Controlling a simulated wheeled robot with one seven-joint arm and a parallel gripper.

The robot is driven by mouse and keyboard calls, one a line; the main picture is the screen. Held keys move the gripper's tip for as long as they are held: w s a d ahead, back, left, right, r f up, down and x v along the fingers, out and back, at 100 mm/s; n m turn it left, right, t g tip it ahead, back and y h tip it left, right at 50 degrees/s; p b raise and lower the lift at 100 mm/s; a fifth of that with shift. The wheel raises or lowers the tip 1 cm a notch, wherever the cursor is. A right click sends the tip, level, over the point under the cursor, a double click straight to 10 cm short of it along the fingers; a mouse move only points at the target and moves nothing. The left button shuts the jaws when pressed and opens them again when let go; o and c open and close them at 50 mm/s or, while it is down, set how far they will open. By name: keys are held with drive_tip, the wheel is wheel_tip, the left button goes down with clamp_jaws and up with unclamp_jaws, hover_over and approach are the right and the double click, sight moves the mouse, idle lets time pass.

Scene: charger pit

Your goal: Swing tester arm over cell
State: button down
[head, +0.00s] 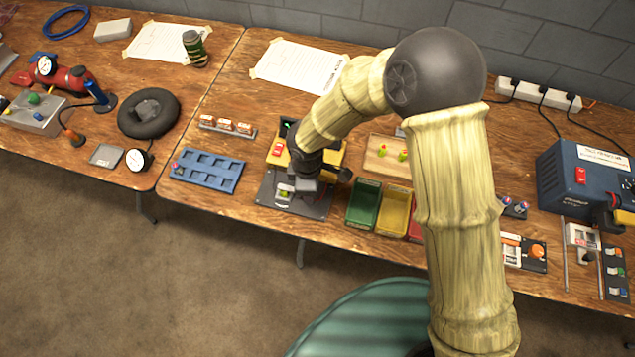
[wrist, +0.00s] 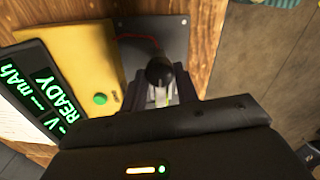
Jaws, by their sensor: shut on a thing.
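The cell tester is a yellow box (head: 277,150) with a red switch. In the wrist view the yellow box (wrist: 85,62) has a green button and a green-lit display (wrist: 40,90) reading READY. A dark base plate (head: 313,207) lies in front of it. My gripper (head: 287,184) is low over this plate. In the wrist view my gripper (wrist: 160,88) is shut on a black knob (wrist: 159,70), apparently the tester arm's handle. A small pale and yellow-green piece (head: 283,194), perhaps the cell, shows by the fingertips. The rest of the tester arm is hidden.
A blue compartment tray (head: 207,171) lies left of the plate. Green (head: 363,203) and yellow (head: 393,211) bins stand close on the right. A wooden tray (head: 385,160) with small coloured items is behind the bins. The table's front edge is close.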

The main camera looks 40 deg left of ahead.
drive_tip(key=shift+a, duration=0.1)
idle(0.3)
drive_tip(key=c, duration=1.1)
unclamp_jaws()
drive_tip(key=shift+o, duration=0.2)
drive_tip(key=shift+r, duration=0.1)
wheel_tip(320, 180, up, 17)
drive_tip(key=shift+r, duration=0.15)
